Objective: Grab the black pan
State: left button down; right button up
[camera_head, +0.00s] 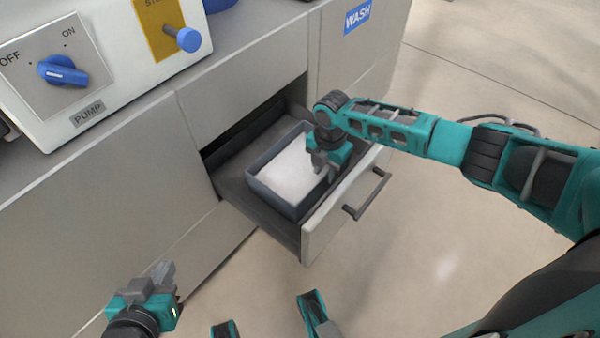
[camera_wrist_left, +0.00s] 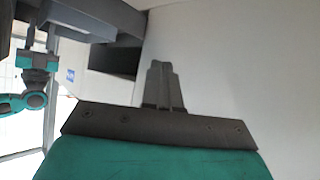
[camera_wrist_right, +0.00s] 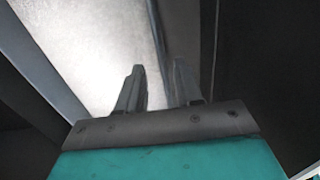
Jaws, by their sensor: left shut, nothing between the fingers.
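A dark blue-grey rectangular pan (camera_head: 275,196) with white contents sits in the pulled-out drawer in the head view; I see no other black pan. My right gripper (camera_head: 326,170) points down at the pan's right side. In the right wrist view its two fingers (camera_wrist_right: 158,85) stand apart near the pan's wall and the white contents. Whether they touch the wall I cannot tell. My left gripper (camera_head: 164,270) is shut and empty, low beside the cabinet front, away from the drawer. Its closed fingers (camera_wrist_left: 164,75) show against the pale cabinet panel in the left wrist view.
The open drawer (camera_head: 318,225) has a dark handle (camera_head: 367,195) on its front. The cabinet (camera_head: 100,200) carries a pump panel (camera_head: 60,70) with a blue knob and a blue WASH label (camera_head: 357,16). The floor (camera_head: 450,230) right of the drawer is clear.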

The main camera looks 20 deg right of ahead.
jog(key=f, duration=0.1)
jog(key=f+b, duration=0.1)
jog(key=f, duration=0.1)
jog(key=f+b, duration=0.1)
jog(key=shift+s+f, duration=0.15)
jog(key=shift+s, duration=0.1)
jog(key=shift+f, duration=0.2)
jog(key=shift+r, duration=0.1)
jog(key=c, duration=0.5)
grip_shut()
jog(key=shift+w, duration=0.1)
dwell(0.4)
